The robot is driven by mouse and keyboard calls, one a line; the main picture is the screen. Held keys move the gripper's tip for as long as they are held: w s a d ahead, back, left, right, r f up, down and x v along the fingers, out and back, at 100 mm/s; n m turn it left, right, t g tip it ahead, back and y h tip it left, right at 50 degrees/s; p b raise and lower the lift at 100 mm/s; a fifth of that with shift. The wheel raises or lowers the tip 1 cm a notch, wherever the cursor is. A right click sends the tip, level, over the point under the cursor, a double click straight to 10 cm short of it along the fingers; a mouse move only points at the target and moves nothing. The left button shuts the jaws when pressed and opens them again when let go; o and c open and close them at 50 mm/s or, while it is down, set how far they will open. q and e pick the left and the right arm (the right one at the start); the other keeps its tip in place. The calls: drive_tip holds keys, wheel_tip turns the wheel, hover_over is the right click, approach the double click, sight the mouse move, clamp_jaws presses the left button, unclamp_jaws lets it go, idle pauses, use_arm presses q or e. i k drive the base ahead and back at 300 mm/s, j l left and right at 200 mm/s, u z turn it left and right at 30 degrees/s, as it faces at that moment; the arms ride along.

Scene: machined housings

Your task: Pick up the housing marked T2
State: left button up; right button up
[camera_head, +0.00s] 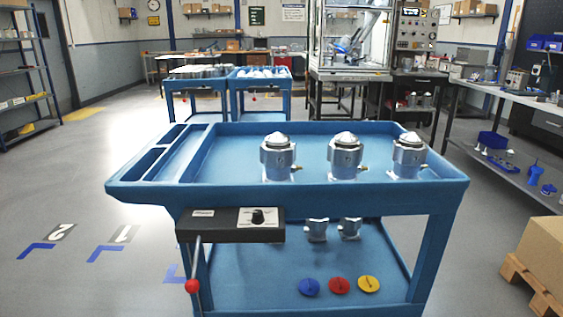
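Three silver machined housings with domed tops stand upright in the top tray of a blue cart (326,192). They are the left housing (277,160), the middle housing (345,160) and the right housing (408,158). Each has a small fitting low on its right side. Any marks on their fronts are too small to read, so I cannot tell which is T2. The housings stand apart from one another. Neither of my grippers is in view.
A dark control box (230,226) and a red-knobbed lever (192,286) are on the cart's front left. The lower shelf holds two smaller metal parts (317,230) and blue, red and yellow discs (339,285). A cardboard box (535,252) on a pallet stands right. The left floor is clear.

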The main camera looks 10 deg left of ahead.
sight(409, 152)
drive_tip(key=i+l+u, duration=0.1)
drive_tip(key=l, duration=0.25)
drive_tip(key=i+l, duration=0.2)
drive_tip(key=l, duration=0.2)
drive_tip(key=i+l+u, duration=0.15)
drive_tip(key=l, duration=0.2)
drive_tip(key=i+l+u, duration=0.1)
drive_tip(key=l, duration=0.3)
drive_tip(key=i+l, duration=0.1)
drive_tip(key=l, duration=0.3)
drive_tip(key=i+l+u, duration=0.15)
drive_tip(key=l, duration=0.25)
drive_tip(key=i+l+z, duration=0.1)
drive_tip(key=i+l, duration=0.7)
